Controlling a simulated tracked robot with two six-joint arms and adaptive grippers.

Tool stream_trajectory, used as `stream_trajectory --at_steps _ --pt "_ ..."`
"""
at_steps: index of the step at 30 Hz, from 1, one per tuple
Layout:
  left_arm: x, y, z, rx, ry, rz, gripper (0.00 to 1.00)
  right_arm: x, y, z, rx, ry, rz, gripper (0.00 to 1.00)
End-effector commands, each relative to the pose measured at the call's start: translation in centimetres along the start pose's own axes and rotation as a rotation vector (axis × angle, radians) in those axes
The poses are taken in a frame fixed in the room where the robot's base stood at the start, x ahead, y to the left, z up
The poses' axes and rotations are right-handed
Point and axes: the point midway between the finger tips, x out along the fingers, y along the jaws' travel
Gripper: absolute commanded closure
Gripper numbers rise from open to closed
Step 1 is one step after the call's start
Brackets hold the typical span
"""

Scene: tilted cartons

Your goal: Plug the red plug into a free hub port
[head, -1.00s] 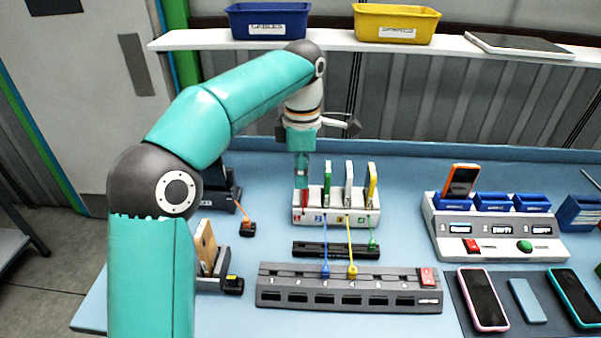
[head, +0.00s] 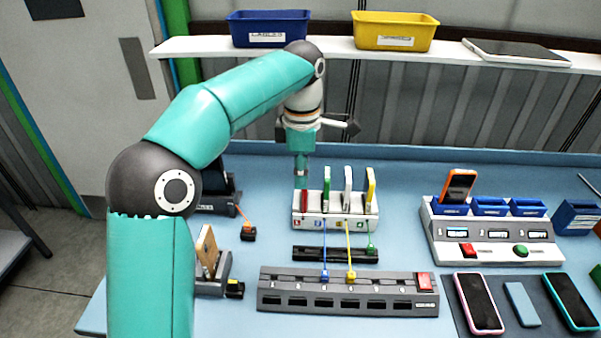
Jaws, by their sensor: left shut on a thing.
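My left gripper (head: 301,181) points down at the left end of a white numbered box (head: 340,222). It is shut, and its fingertips are small and partly hidden. A narrow red piece (head: 304,201) shows right below the fingertips, at the box's first slot; its outline as a plug is not clear. A long grey strip (head: 350,288) with a row of dark ports lies in front. A blue plug (head: 324,276) and a yellow plug (head: 350,275) sit at its back edge. A green plug (head: 372,250) is at a black bar (head: 310,253). My right gripper is out of view.
Green, white and yellow upright pieces stand in the white box beside my gripper. Blue, yellow and green cables hang in front of it. A wooden piece in a grey holder (head: 213,258) stands at left. A white dock (head: 492,236) and phones (head: 481,303) are at right.

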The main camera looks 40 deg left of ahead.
Motion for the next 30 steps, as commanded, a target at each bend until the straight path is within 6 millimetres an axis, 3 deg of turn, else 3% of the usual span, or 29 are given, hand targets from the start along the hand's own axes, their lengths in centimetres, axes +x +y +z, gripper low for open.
stream_trajectory --at_steps 6,16,30 --pt "-1.7 0.0 0.0 -0.001 0.0 0.0 1.0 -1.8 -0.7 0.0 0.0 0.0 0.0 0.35" --pt "-1.7 0.0 0.0 -0.001 0.0 0.0 1.0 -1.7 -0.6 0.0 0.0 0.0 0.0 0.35" --pt "0.8 0.0 -0.1 -0.001 0.0 0.0 1.0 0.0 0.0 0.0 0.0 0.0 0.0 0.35"
